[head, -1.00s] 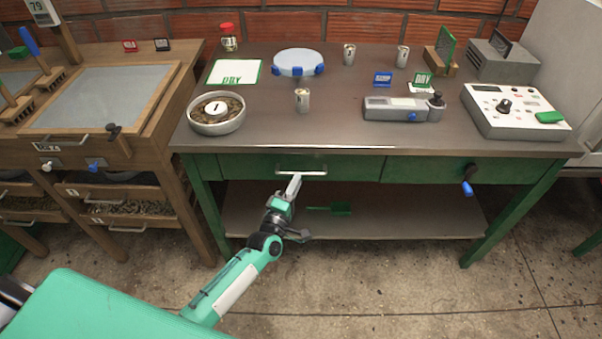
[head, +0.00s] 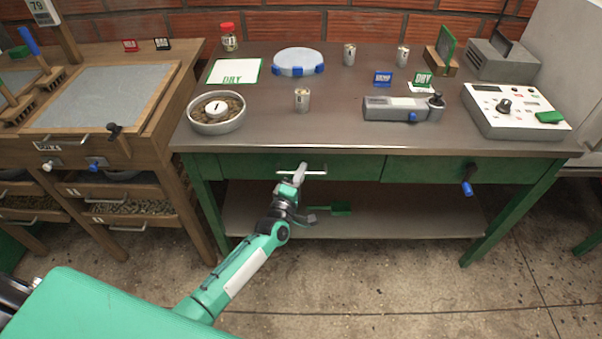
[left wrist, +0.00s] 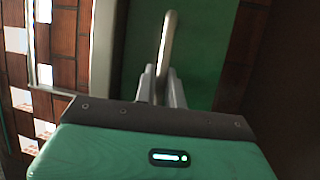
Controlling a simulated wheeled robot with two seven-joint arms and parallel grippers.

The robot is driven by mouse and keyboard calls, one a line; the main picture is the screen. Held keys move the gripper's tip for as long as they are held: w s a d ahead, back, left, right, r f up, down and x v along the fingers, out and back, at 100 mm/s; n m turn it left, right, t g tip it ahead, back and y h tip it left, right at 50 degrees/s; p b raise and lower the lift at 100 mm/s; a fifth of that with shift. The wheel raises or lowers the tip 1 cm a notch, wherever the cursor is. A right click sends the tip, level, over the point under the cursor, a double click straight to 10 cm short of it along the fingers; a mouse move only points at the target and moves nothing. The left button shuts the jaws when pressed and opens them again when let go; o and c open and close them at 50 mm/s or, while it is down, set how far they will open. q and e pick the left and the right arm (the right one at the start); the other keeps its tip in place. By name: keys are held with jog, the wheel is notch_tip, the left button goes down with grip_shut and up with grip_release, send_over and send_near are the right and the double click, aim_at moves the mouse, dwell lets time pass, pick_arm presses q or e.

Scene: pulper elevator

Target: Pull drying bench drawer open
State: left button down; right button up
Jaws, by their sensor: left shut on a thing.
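The drying bench (head: 330,128) has a green drawer front (head: 248,166) below its dark top. It appears flush with the bench frame. A pale bar handle (head: 318,172) is fixed to this drawer. My left gripper (head: 299,174) reaches it from the front left and is shut on the bar. In the left wrist view the handle (left wrist: 167,35) runs down between the two fingers (left wrist: 162,88), against the green drawer front (left wrist: 208,45). The fingers hide part of the bar. My right gripper is not in view.
A second green drawer front with a blue crank (head: 467,187) is on the right. A lower shelf (head: 400,220) holds a green scoop (head: 341,208). A wooden bench (head: 150,140) stands at left. A pan (head: 216,127) and instruments are on top. The floor in front is clear.

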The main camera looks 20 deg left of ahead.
pick_arm(q)
jog(key=shift+s, duration=0.1)
